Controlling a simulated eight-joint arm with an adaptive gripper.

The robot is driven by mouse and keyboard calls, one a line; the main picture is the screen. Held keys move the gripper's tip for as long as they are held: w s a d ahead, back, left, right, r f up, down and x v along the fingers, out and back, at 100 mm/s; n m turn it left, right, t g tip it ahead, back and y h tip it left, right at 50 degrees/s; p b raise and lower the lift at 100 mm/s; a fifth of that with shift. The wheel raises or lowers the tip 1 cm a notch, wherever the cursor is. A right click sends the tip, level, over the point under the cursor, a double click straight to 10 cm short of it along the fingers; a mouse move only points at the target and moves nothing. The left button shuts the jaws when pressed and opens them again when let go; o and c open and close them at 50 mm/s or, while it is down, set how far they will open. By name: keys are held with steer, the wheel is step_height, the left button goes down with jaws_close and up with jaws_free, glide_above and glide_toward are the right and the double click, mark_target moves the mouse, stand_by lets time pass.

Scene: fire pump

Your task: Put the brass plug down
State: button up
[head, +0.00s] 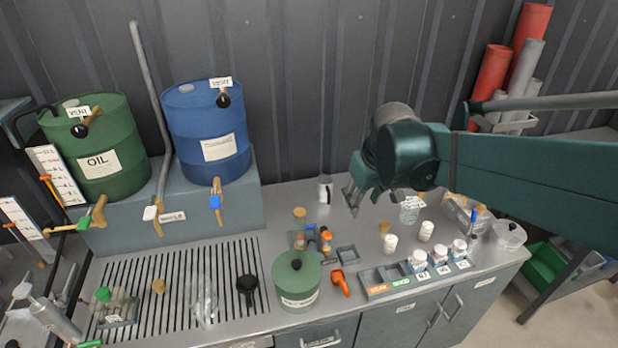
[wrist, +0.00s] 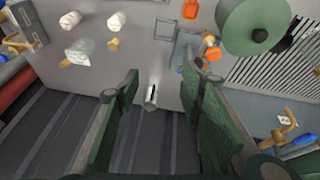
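Small tan, brass-coloured pieces stand on the grey worktop in the head view: one left of my gripper (head: 300,212), one to its right (head: 383,226), and one on the slatted drain (head: 158,286). I cannot tell which is the brass plug. The right-hand piece also shows in the wrist view (wrist: 112,44). My gripper (head: 352,196) hangs over the back of the worktop, pointing down. In the wrist view, its two green fingers (wrist: 160,90) are wide apart with nothing held between them. A pale cylinder (wrist: 151,96) stands beyond the fingers, apart from them.
A green lidded pot (head: 296,280), an orange handle (head: 340,283) and small trays (head: 346,254) crowd the front. White-capped jars (head: 439,258) stand at the right. Oil and blue drums (head: 207,135) stand back left. Bare worktop lies around the pale cylinder (head: 325,189).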

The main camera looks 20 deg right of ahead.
steer(key=s+a+m+t, duration=0.1)
steer(key=s+a+t, duration=0.2)
steer(key=s+a, duration=0.6)
steer(key=shift+s+r+m+y, duration=0.3)
steer(key=shift+s, duration=2.15)
steer(key=shift+o, duration=0.5)
steer(key=shift+w+d, duration=0.1)
steer(key=shift+w, duration=0.05)
steer(key=n+g+h, duration=0.1)
steer(key=n+g, duration=0.6)
steer(key=n, duration=1.1)
glide_above(383, 224)
steer(key=f, duration=2.2)
steer(key=shift+a, duration=0.2)
steer(key=shift+w+d+f, duration=0.1)
steer(key=shift+d+f, duration=0.1)
steer(key=shift+f, duration=0.15)
